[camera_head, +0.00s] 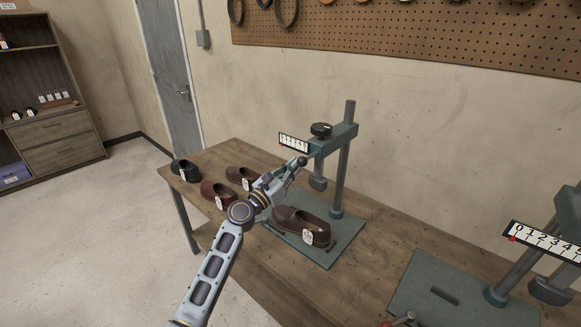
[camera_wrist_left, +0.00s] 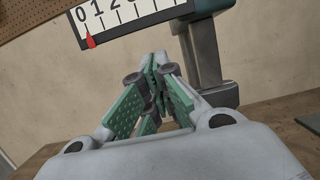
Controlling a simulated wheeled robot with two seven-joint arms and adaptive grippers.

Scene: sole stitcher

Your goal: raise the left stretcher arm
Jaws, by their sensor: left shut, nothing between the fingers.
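The left stretcher stands on the bench, with an upright grey post (camera_head: 346,150), a teal arm (camera_head: 338,139) with a black knob (camera_head: 321,129), and a block hanging below the arm (camera_head: 317,183). A white scale (camera_head: 294,143) is at its left end; in the left wrist view the scale (camera_wrist_left: 120,18) shows a red pointer at 0. My left gripper (camera_head: 302,161) is shut and empty, just below the scale and left of the block. Its green-padded fingers (camera_wrist_left: 152,85) meet in the wrist view, with the hanging block (camera_wrist_left: 217,95) behind them. I cannot tell whether they touch the stretcher.
A brown shoe (camera_head: 302,226) sits on the left stretcher's base plate (camera_head: 322,258). Several tagged shoes, one dark red (camera_head: 218,193), stand left on the bench. A second stretcher (camera_head: 565,240) with its base plate (camera_head: 450,290) is at the right. Bare wood (camera_head: 375,255) lies between the plates.

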